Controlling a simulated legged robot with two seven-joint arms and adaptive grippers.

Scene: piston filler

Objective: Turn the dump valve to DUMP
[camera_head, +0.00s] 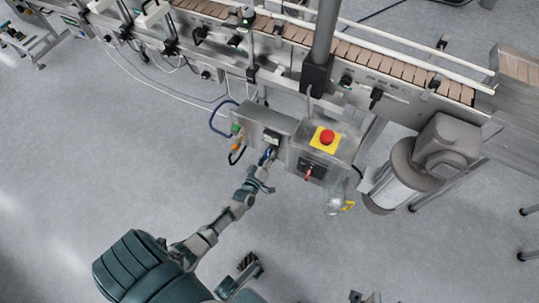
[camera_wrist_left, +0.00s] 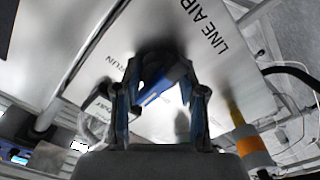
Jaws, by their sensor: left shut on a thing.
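The dump valve's blue handle (camera_head: 267,156) is on the grey panel left of the red emergency button. In the left wrist view the blue handle (camera_wrist_left: 158,88) lies between my fingers, slanting up to the right. The panel carries the words LINE AIR and RUN; another label at the left is partly covered. My left gripper (camera_head: 265,173) reaches up to the panel from below and is shut on the handle. In the left wrist view its two fingers (camera_wrist_left: 160,100) stand on either side of the handle, which hides the valve body. I see no clear right gripper.
A red button (camera_head: 327,137) on a yellow plate and a red-handled switch (camera_head: 309,174) sit right of the valve. A clear container (camera_head: 334,202) and a grey motor (camera_head: 395,182) are farther right. The conveyor (camera_head: 340,48) runs above. Open floor lies below.

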